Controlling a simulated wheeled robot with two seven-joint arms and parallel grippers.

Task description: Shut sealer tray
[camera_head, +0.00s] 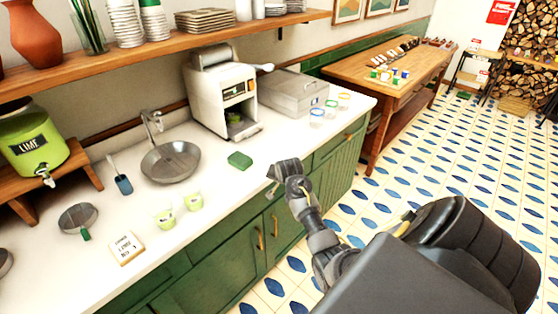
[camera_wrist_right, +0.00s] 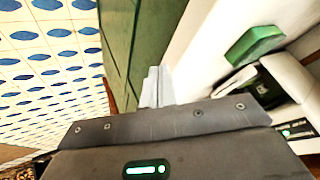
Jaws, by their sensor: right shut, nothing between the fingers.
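The white sealer (camera_head: 213,92) stands on the counter against the wall, with a lever on its right side. Low in its front is a dark opening with a tray and something green (camera_head: 236,120) in it. In the right wrist view the dark tray (camera_wrist_right: 243,82) appears to stick out from the white sealer body (camera_wrist_right: 291,72). I cannot tell how far out it is. My right gripper (camera_head: 272,179) is at the counter's front edge, apart from the sealer and to its front right. In the wrist view its fingertips (camera_wrist_right: 157,72) are together and empty. My left gripper is out of view.
A green sponge (camera_head: 240,160) lies on the counter between my right gripper and the sealer. A metal sink (camera_head: 171,162) is to the left, a grey lidded box (camera_head: 294,92) to the right. A shelf (camera_head: 190,41) hangs above.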

